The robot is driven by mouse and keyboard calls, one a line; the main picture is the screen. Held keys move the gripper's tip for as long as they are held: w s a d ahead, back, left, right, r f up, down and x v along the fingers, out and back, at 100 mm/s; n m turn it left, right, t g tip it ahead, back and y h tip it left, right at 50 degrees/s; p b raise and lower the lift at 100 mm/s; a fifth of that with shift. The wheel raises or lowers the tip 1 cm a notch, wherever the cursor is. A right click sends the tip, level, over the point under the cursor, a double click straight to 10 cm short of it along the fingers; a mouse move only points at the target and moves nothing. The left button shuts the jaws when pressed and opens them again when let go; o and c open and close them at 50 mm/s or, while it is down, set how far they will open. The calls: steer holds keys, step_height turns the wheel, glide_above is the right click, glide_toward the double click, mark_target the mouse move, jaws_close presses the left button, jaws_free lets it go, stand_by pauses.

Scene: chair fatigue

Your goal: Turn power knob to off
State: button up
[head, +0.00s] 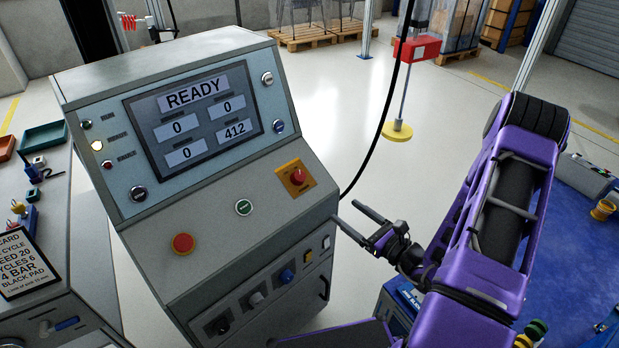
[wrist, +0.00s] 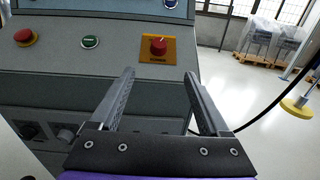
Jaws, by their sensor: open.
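A red rotary knob (head: 298,177) sits on a yellow-orange plate at the right of the console's sloped panel. It also shows in the wrist view (wrist: 158,46), with a small light mark at its top; the plate's lettering is too small to read. My gripper (head: 347,212) is open and empty, to the right of the console and apart from the knob. In the wrist view its two fingers (wrist: 159,73) point toward the panel, and the knob appears between and just beyond their tips.
The grey console (head: 240,235) has a screen (head: 193,119) reading READY. A red button (head: 183,243) and a green button (head: 244,207) lie left of the knob. Several knobs line the lower front, including a blue one (head: 288,275). A black cable (head: 385,110) hangs behind.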

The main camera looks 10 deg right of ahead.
mark_target(303, 179)
steer(key=x, duration=1.7)
steer(key=shift+p, duration=0.4)
jaws_close()
